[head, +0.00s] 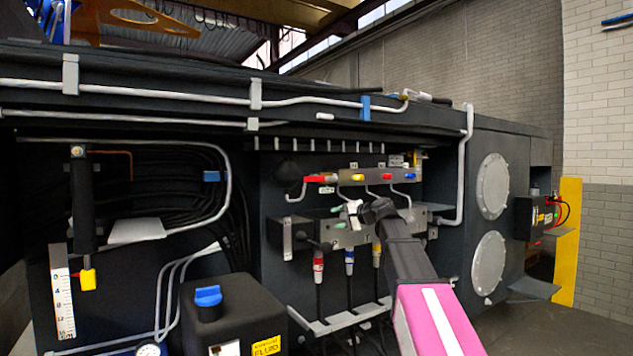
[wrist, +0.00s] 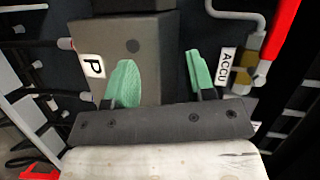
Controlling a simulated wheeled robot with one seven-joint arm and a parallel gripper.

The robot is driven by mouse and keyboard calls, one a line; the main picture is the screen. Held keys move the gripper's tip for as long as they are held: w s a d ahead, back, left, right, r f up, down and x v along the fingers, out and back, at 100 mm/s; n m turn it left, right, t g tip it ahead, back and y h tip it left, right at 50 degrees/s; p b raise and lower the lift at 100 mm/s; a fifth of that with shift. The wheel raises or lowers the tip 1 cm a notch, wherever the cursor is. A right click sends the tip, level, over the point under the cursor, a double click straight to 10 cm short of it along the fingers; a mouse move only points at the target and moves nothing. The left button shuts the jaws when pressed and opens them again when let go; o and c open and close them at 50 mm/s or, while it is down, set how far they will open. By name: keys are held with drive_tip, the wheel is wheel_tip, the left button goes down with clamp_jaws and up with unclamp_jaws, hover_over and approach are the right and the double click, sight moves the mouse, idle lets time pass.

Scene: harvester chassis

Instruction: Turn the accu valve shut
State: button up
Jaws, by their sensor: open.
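The accu valve has a red lever (wrist: 282,38) and a brass body (wrist: 245,72), at the upper right of the wrist view. The white ACCU label (wrist: 226,68) sits beside it. In the head view the red lever (head: 315,180) lies roughly level at the left of the upper valve row. My gripper (wrist: 160,80) is open with green fingertips and nothing between them. The lever is to the right of both fingers in the wrist view, apart from them. In the head view my gripper (head: 350,213) is in front of the lower grey block, below and right of the lever.
A grey block with a P label (wrist: 93,67) lies behind my fingers. Red, blue and yellow hose couplings (head: 318,262) hang below the lower block. A grey pipe (head: 296,194) runs near the red lever. A black fluid tank (head: 232,315) stands at front left.

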sight(314, 179)
wheel_tip(314, 179, up, 13)
drive_tip(key=y, duration=0.2)
drive_tip(key=shift+m+t, duration=0.3)
drive_tip(key=shift+t, duration=0.1)
drive_tip(key=x, duration=1.1)
drive_tip(key=shift+s+a+r, duration=0.1)
drive_tip(key=shift+s+a, duration=0.15)
drive_tip(key=shift+s, duration=0.05)
drive_tip(key=shift+c, duration=0.3)
clamp_jaws()
